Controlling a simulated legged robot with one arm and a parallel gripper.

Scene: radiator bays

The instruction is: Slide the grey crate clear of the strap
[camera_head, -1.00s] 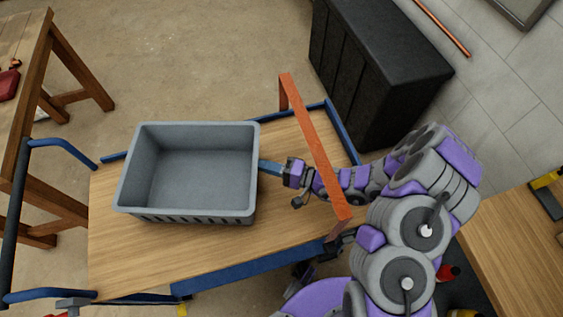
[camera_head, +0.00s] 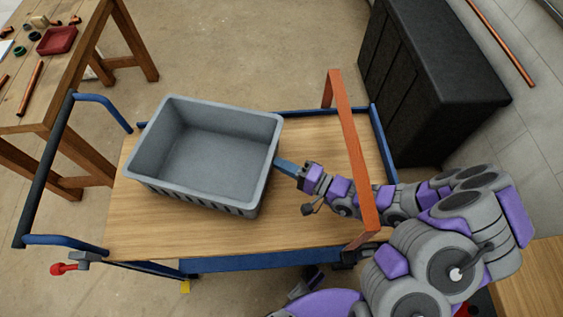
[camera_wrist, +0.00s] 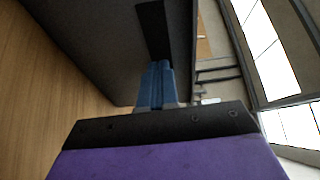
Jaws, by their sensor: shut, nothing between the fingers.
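The grey crate (camera_head: 205,155) is an open, empty bin sitting turned at a slight angle on the wooden deck of a blue-framed cart (camera_head: 225,235). The orange-red strap (camera_head: 352,150) stands as an arch across the right part of the deck. The crate lies left of it, with bare deck between them. My arm passes under the strap. My gripper (camera_head: 281,166) is shut and empty, its blue fingers at the crate's right wall. In the wrist view the fingers (camera_wrist: 156,82) point at the dark grey crate wall (camera_wrist: 105,45); contact looks likely but is not clear.
The cart's blue handle (camera_head: 52,160) rises at its left end. A wooden workbench (camera_head: 60,90) with a red tray (camera_head: 57,40) stands at upper left. A black cabinet (camera_head: 425,85) stands behind the cart's right end. Open floor lies behind the cart.

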